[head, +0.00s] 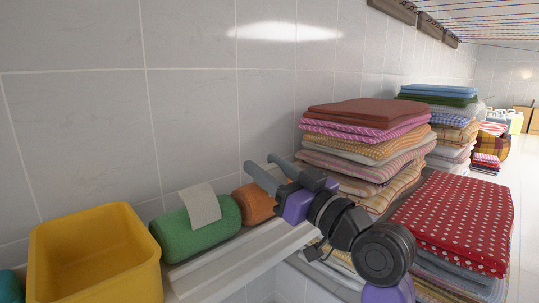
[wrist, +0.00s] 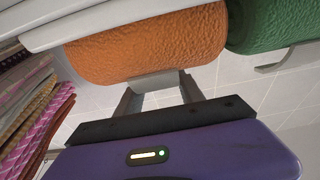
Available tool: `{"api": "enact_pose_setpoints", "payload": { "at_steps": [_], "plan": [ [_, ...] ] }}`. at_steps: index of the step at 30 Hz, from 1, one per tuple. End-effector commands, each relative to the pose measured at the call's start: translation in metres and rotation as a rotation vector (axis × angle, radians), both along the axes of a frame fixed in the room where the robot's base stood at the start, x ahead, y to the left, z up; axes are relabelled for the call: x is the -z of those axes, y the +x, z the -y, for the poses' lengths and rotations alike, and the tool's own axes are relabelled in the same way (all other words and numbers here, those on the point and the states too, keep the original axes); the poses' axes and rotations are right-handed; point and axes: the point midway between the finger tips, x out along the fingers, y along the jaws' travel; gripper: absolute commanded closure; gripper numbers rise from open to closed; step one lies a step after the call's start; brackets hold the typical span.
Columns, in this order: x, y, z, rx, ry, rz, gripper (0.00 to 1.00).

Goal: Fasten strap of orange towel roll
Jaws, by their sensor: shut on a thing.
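The orange towel roll (head: 253,204) lies on a pale shelf, partly hidden behind my gripper in the head view. In the wrist view the orange roll (wrist: 150,50) fills the upper middle. Its light grey strap (wrist: 155,82) stands off the roll's side in the wrist view. My gripper (wrist: 157,88) is shut on this strap, one finger at each side edge of it. Whether the strap's end touches the roll is unclear.
A green towel roll (head: 201,229) lies left of the orange one, with a raised grey strap (head: 201,203). A yellow bin (head: 97,262) stands farther left on the shelf (head: 235,258). Folded towel stacks (head: 366,135) stand close on the right. A tiled wall (head: 191,105) is behind.

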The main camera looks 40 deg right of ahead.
Motion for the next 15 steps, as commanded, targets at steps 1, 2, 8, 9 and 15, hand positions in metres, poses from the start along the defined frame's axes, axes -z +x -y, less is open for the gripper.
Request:
{"api": "enact_pose_setpoints", "payload": {
  "at_steps": [1,2,8,9,15],
  "plan": [
    [-0.006,0.001,0.0,0.0,0.0,-0.034,0.95],
    [-0.005,0.002,0.0,0.001,0.0,-0.055,0.95],
    [0.003,0.007,0.0,0.001,-0.001,-0.188,0.95],
    [0.005,0.008,0.0,0.001,-0.001,-0.212,0.95],
    [0.011,0.012,0.0,0.001,0.0,-0.311,0.95]
  ]
}}
